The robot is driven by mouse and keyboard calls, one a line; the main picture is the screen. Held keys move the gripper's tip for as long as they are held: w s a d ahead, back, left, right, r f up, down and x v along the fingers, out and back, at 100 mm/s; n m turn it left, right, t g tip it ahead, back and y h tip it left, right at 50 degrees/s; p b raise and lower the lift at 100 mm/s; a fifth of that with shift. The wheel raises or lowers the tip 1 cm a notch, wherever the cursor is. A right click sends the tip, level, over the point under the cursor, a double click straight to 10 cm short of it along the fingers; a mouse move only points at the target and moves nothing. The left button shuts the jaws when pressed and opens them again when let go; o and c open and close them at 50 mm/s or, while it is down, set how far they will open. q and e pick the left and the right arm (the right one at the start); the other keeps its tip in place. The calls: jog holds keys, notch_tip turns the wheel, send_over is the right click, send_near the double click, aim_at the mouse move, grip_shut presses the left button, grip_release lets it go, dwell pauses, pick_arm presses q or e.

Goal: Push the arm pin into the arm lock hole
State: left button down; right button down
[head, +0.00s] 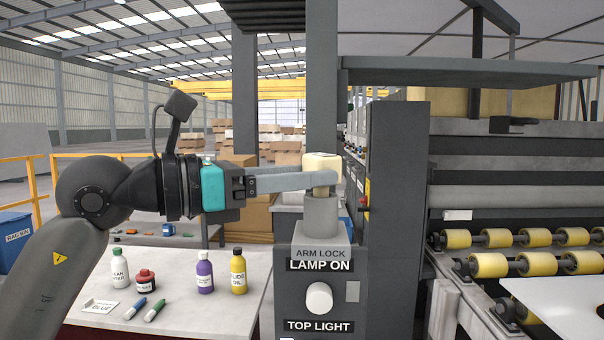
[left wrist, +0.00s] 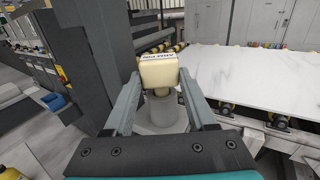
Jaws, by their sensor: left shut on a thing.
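The arm pin (head: 322,162) has a cream block head and stands upright over the grey arm lock collar (head: 320,216). A short tan part of its shaft shows between my finger and the collar's top, where it meets the hole; how deep it sits I cannot tell. My left gripper (head: 322,180) comes in level from the left and is shut on the pin, just under the head. In the left wrist view the lettered pin head (left wrist: 158,72) sits between the two fingers, above the collar (left wrist: 160,108). The hole itself is hidden. My right gripper is not in view.
Below the collar are an ARM LOCK label, a LAMP ON sign and a white knob (head: 319,298). A bench (head: 200,315) at lower left holds bottles and markers. A dark column (head: 397,190) and yellow rollers (head: 490,265) stand right. A white slab (left wrist: 245,75) lies on rollers.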

pick_arm(q)
jog(key=shift+f+b, duration=0.5)
jog(key=shift+f, duration=0.2)
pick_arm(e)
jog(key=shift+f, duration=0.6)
pick_arm(q)
jog(key=shift+c, duration=0.6)
grip_release()
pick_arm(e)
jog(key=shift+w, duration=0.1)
pick_arm(q)
jog(key=b+v, duration=0.2)
jog(key=v, duration=1.3)
jog(key=shift+a, duration=0.15)
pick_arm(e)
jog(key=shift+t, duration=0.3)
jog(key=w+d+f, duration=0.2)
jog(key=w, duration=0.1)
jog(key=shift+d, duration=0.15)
